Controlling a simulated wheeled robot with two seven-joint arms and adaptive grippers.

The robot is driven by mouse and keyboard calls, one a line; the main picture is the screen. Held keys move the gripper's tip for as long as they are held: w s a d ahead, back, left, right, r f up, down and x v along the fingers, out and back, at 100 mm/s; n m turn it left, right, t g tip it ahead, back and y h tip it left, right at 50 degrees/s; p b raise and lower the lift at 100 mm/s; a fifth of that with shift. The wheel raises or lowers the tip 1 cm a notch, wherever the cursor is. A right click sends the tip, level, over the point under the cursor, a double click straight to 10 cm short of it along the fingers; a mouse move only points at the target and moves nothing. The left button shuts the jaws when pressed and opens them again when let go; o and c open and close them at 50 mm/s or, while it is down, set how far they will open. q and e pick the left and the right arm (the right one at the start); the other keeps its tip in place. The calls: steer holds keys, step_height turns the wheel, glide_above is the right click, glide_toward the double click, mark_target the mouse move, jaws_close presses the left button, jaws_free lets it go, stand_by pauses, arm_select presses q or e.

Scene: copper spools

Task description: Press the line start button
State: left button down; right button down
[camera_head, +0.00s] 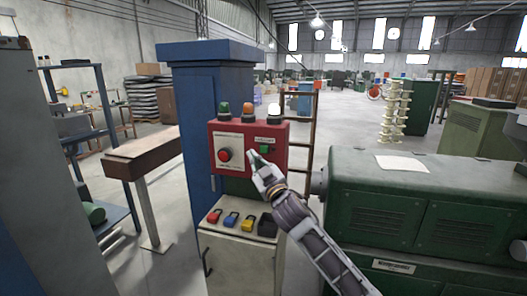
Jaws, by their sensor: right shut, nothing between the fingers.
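A red control box (279,131) is mounted on the blue cabinet. A small green button (264,149) sits on its right half, under a small label too small to read. A round red button (224,155) sits on a pale plate on its left half. My right gripper (255,158) is shut and empty, its fingertips just below and left of the green button. I cannot tell whether they touch the box. Green, orange and white lamps (273,112) stand on top of the box; the white one looks lit. My left gripper is not in view.
The blue cabinet (190,90) stands behind the box. Below is a pale cabinet (225,262) with red, blue, yellow and black items on its sloped top. A large green machine (400,215) stands at the right. A brown-topped bench (145,150) is at the left.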

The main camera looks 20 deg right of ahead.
mark_target(261, 152)
steer(key=shift+w+d, duration=0.65)
steer(key=shift+w, duration=0.3)
steer(key=shift+w+d, duration=0.65)
steer(key=shift+w, duration=0.3)
steer(key=shift+w+d, duration=0.65)
steer(key=shift+w, duration=0.3)
steer(key=shift+w+d+p, duration=0.4)
steer(key=shift+w+d, duration=0.1)
steer(key=shift+w, duration=0.2)
stand_by(0.9)
steer(key=shift+s+a, duration=0.1)
steer(key=shift+s, duration=0.05)
stand_by(0.4)
steer(key=shift+s+a, duration=0.35)
steer(key=shift+s, duration=0.2)
steer(key=shift+s+a, duration=0.75)
steer(key=shift+s, duration=0.3)
steer(key=shift+s+a, duration=0.7)
steer(key=shift+s, duration=0.35)
